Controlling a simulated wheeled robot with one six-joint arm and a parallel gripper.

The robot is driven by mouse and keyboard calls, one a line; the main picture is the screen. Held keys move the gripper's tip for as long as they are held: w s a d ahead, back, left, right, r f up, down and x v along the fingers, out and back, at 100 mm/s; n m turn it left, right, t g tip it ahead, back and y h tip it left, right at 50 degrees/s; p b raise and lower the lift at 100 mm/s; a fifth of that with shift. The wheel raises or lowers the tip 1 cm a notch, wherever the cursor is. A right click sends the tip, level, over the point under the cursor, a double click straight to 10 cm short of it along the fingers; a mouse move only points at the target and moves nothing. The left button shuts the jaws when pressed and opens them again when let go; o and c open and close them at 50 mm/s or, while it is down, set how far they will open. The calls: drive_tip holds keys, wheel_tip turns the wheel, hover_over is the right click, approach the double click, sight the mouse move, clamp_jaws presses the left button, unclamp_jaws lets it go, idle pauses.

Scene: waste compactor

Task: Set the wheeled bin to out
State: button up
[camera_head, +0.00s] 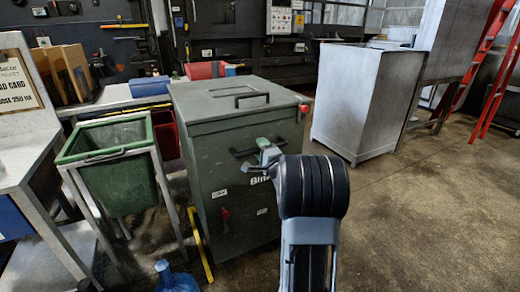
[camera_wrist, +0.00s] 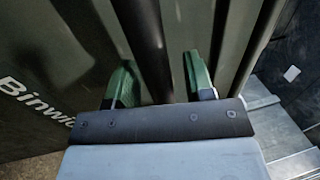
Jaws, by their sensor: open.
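A dark green compactor cabinet (camera_head: 225,190) stands in the middle of the head view. Its front carries lettering beginning "Bin" and a dark horizontal handle (camera_head: 240,153). I cannot tell a separate wheeled bin apart from this front, and no wheels show. My gripper (camera_head: 266,150) is at the right part of the handle, partly hidden by my arm. In the wrist view my gripper (camera_wrist: 160,88) is open, with its two green fingers on either side of a dark bar (camera_wrist: 143,35), apparently the handle. The lettering (camera_wrist: 35,100) shows at the left there.
A green tub (camera_head: 110,170) in a metal frame stands left of the cabinet. A yellow bar (camera_head: 200,245) and a blue bottle (camera_head: 176,277) are near its lower left. A grey metal box (camera_head: 350,100) stands behind right. The floor at the right front is clear.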

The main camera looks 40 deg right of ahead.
drive_tip(key=shift+w+r, duration=0.1)
drive_tip(key=shift+w, duration=0.45)
clamp_jaws()
